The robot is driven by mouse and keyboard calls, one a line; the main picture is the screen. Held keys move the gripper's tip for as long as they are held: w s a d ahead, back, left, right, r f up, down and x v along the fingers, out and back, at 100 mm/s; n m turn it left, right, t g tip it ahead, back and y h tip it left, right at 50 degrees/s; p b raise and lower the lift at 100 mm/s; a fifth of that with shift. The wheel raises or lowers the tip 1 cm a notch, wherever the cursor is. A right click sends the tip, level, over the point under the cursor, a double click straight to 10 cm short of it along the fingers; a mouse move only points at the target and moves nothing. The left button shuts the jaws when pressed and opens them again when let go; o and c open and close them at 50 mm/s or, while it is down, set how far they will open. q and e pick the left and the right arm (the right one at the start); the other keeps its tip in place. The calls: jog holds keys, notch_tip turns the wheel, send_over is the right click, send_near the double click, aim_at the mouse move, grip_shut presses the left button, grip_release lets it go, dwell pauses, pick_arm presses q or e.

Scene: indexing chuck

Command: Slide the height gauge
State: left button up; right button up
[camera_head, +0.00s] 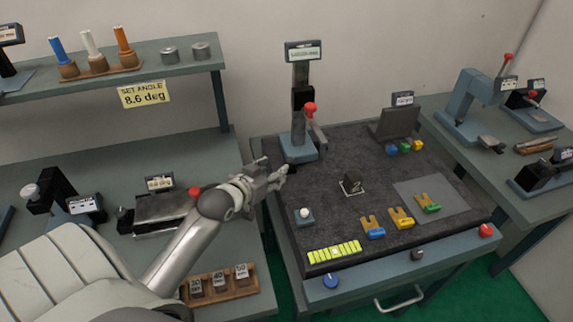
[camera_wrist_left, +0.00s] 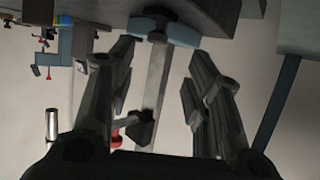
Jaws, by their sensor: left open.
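The height gauge has a blue base (camera_head: 300,150), a dark upright column (camera_head: 300,74), a display on top and a black slider (camera_head: 303,97) with a red ball (camera_head: 310,108). It stands upright at the back left of the dark mat. My left gripper (camera_head: 277,170) is open and empty, just left of and in front of the base, below the slider. In the left wrist view, which looks upside down, the column (camera_wrist_left: 157,80) shows between the open fingers (camera_wrist_left: 158,62), apparently beyond them. The slider and red ball (camera_wrist_left: 118,136) show lower there. My right gripper is out of view.
A small block (camera_head: 351,186), a white-knobbed piece (camera_head: 304,216) and several coloured forked pieces (camera_head: 401,218) lie on the mat (camera_head: 330,225). A dark angled stand (camera_head: 396,123) is at the back. A side bench (camera_head: 60,165) lies left under my left arm.

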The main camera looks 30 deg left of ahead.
aim_at(288, 162)
pick_arm(q)
jog(key=x, duration=0.3)
jog(key=shift+a, duration=0.15)
jog(key=x, duration=0.4)
jog(key=shift+w+d+p, duration=0.35)
jog(key=shift+w+f, duration=0.15)
jog(key=shift+w, duration=0.1)
jog(key=shift+w+f, duration=0.1)
jog(key=shift+w, duration=0.2)
jog(key=c, duration=0.7)
grip_shut()
jog(key=shift+a, duration=0.1)
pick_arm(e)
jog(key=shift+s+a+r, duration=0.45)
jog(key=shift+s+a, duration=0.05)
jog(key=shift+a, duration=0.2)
